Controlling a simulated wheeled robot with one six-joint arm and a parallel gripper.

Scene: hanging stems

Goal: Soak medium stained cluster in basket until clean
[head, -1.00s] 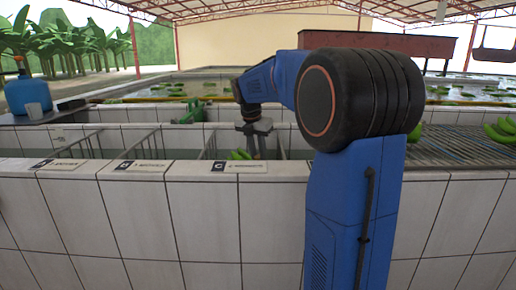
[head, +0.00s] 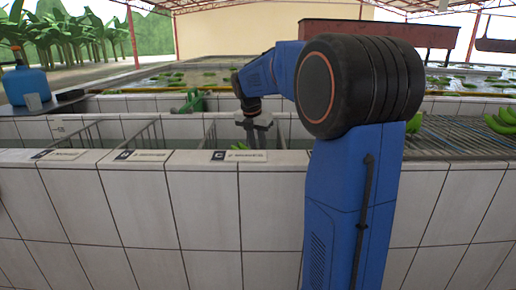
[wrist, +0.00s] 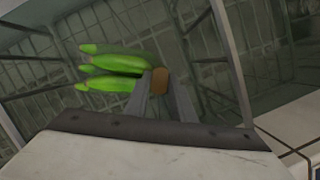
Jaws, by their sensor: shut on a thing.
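A green banana cluster (wrist: 115,68) shows in the wrist view, its fingers pointing left. My gripper (wrist: 160,85) is shut on the cluster's brown stem end (wrist: 160,79). Several wire baskets stand inside a tiled trough; the cluster is inside or over the one behind the label marked C (head: 231,156). Its wire wall (head: 209,139) shows in the head view. There the cluster (head: 247,156) is mostly hidden behind the trough's front wall, below my gripper (head: 254,146). I cannot make out stains on the fingers that show.
The tiled front wall (head: 200,200) stands between my body and the baskets. Two more labels (head: 140,155) mark its rim to the left. More green bananas (head: 500,123) lie on a slatted rack (head: 450,140) at right. A blue jug (head: 25,84) stands at far left.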

